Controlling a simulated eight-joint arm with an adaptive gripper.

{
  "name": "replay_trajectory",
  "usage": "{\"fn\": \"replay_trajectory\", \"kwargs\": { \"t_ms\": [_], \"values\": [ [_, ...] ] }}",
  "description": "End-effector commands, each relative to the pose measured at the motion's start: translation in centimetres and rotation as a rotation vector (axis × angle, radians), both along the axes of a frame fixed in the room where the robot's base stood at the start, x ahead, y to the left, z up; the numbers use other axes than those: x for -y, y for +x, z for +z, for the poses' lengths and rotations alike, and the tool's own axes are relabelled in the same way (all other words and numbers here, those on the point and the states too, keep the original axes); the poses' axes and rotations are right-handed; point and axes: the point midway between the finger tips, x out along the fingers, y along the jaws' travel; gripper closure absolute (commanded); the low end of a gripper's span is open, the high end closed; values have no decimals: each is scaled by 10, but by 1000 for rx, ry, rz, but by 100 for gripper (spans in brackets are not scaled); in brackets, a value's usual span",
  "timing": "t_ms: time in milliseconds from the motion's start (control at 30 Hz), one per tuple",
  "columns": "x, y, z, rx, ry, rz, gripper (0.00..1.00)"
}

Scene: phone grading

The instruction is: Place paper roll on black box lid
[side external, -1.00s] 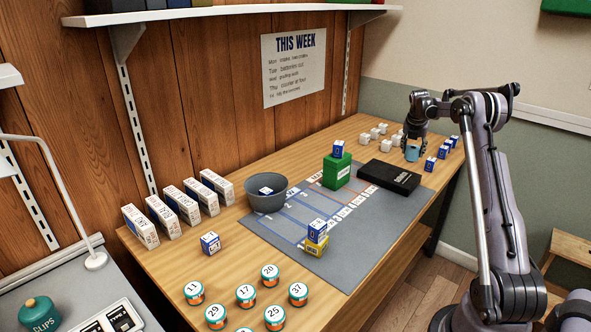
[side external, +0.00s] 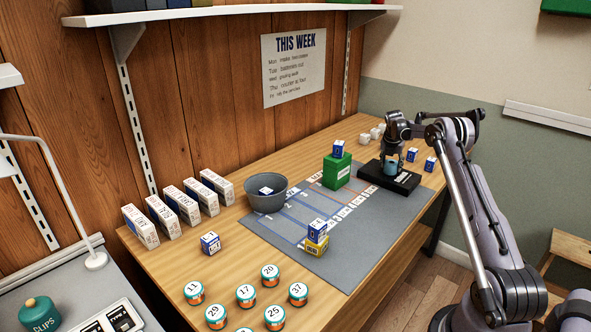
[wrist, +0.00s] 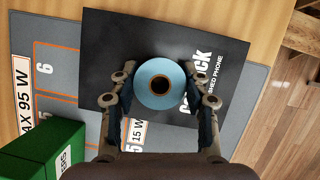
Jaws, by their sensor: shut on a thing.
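The paper roll (wrist: 159,66) is a light blue cylinder with a dark core hole, seen end-on in the wrist view. In the side view the roll (side external: 391,167) is upright between my fingers. My gripper (wrist: 160,95) is shut on it from both sides. The black box lid (wrist: 110,48) lies beneath the roll in the wrist view, with white lettering partly hidden by the roll and a finger. In the side view the black box (side external: 405,184) lies flat at the mat's far right, with the roll low over it. I cannot tell whether roll and lid touch.
A green box (side external: 336,172) with a small blue-and-white box (side external: 338,149) on top stands left of the black box. A grey bowl (side external: 266,193) is farther left. Small blue boxes (side external: 430,164) and white cubes (side external: 365,139) stand near the far table end. The mat (side external: 330,240) has bare areas.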

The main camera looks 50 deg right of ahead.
Motion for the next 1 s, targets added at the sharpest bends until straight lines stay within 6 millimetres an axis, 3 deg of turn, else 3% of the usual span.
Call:
{"fn": "replay_trajectory", "kwargs": {
  "t_ms": [267, 300, 333, 367, 767, 1000],
  "values": [
    [0, 0, -3, 0, 0, 0, 85],
    [0, 0, -2, 0, 0, 0, 41],
    [0, 0, -2, 0, 0, 0, 33],
    [0, 0, -2, 0, 0, 0, 30],
    [-1, 0, 3, 0, 0, 0, 30],
    [-14, -3, 35, 0, 0, 1, 30]
  ]
}}
